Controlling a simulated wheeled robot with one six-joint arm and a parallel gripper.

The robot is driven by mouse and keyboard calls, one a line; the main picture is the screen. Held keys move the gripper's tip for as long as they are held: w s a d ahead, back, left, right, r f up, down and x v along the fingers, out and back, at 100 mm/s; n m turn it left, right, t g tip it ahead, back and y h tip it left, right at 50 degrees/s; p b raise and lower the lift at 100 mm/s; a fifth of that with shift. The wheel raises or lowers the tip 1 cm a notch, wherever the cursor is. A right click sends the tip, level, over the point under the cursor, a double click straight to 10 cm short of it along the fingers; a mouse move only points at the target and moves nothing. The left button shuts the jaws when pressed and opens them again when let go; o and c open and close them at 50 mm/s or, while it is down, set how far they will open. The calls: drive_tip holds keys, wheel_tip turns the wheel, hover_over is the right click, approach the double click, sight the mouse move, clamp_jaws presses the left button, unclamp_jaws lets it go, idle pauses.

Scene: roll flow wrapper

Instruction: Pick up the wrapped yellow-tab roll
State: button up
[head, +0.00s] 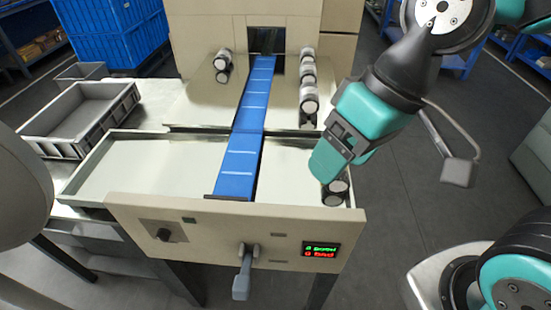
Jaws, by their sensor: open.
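My gripper (328,163), teal and black, reaches in from the upper right and points down over the right side of the machine's table. Its jaws are open. Just below its tips is a white and black roll (336,192) near the table's front edge; the gripper partly covers it. I cannot tell whether they touch. No yellow tab can be made out on any roll.
The blue conveyor belt (240,160) runs up the middle to a dark opening (263,40). The front panel has a lever (243,272) and a small display (321,250). An empty grey crate (85,115) sits at left. The table left of the belt's front end is clear.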

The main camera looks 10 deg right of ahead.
drive_tip(key=w+d+f+m+t+h+b, duration=0.2)
drive_tip(key=w+d+f+m, duration=0.1)
drive_tip(key=w+f+m, duration=0.3)
drive_tip(key=w+d+f+m+t+h+b, duration=0.1)
drive_tip(key=w+d+f+m+t, duration=0.15)
drive_tip(key=w+f, duration=0.5)
drive_tip(key=shift+m, duration=0.45)
drive_tip(key=x, duration=0.3)
drive_tip(key=w+x, duration=0.1)
drive_tip(key=x, duration=0.2)
drive_tip(key=w+r+b+x, duration=0.1)
drive_tip(key=x, duration=0.3)
drive_tip(key=shift+d, duration=0.35)
drive_tip(key=shift+x, duration=3)
drive_tip(key=shift+w+r, duration=0.1)
drive_tip(key=shift+w, duration=0.1)
drive_tip(key=shift+c, duration=0.5)
clamp_jaws()
drive_tip(key=shift+o, duration=0.5)
unclamp_jaws()
